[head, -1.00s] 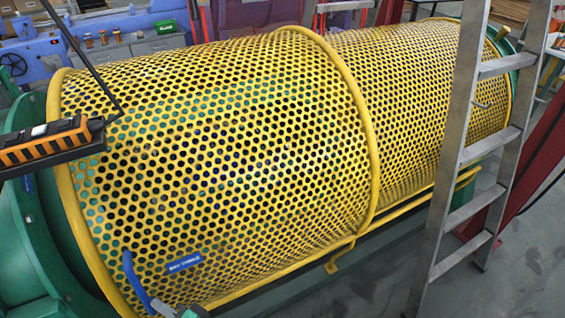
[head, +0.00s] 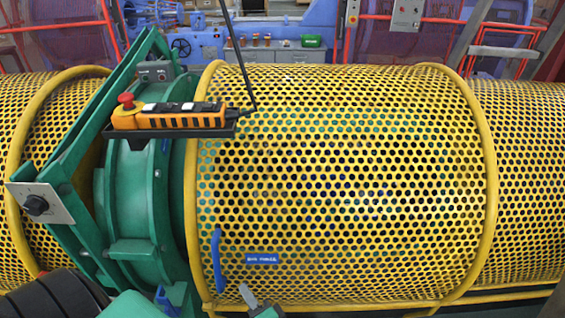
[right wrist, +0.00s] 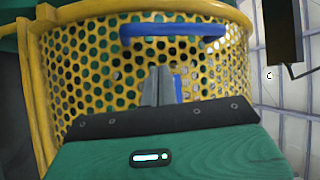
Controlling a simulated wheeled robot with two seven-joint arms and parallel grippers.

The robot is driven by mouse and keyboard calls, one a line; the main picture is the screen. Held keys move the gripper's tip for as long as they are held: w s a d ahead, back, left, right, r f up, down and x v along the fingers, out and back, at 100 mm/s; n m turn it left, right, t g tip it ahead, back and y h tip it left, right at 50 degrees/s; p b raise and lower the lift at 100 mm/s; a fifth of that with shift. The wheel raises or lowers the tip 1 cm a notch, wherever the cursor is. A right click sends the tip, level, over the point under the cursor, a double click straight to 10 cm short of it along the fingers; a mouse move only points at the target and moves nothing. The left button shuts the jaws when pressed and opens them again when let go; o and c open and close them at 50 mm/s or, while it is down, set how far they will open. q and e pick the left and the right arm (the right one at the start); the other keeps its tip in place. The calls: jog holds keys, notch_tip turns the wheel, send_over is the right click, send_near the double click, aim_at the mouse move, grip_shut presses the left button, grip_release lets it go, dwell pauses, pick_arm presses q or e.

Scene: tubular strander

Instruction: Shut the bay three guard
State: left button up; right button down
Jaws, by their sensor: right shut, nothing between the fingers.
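The yellow perforated guard (head: 340,190) curves over the machine between two yellow hoops, and dark and green parts show through its holes. It carries an upright blue handle (head: 217,260) at its lower left and a small blue label (head: 262,258). My right gripper (head: 246,291) is shut and empty, just below the label and right of the handle, apart from the handle. In the right wrist view its closed fingers (right wrist: 160,86) point at the guard, with the handle (right wrist: 172,33) beyond them. Whether the fingertips touch the mesh I cannot tell. My left gripper is not in view.
A green frame (head: 130,190) stands left of the guard. An orange control pendant (head: 170,114) with a red button rests on a dark tray there. More yellow mesh (head: 530,180) continues right. A blue machine (head: 195,45) and grey cabinets (head: 275,50) stand behind.

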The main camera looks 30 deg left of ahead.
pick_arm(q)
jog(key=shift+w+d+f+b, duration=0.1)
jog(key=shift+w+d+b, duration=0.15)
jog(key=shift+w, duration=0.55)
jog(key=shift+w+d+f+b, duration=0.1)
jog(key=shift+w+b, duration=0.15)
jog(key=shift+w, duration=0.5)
pick_arm(e)
jog(key=v, duration=0.9)
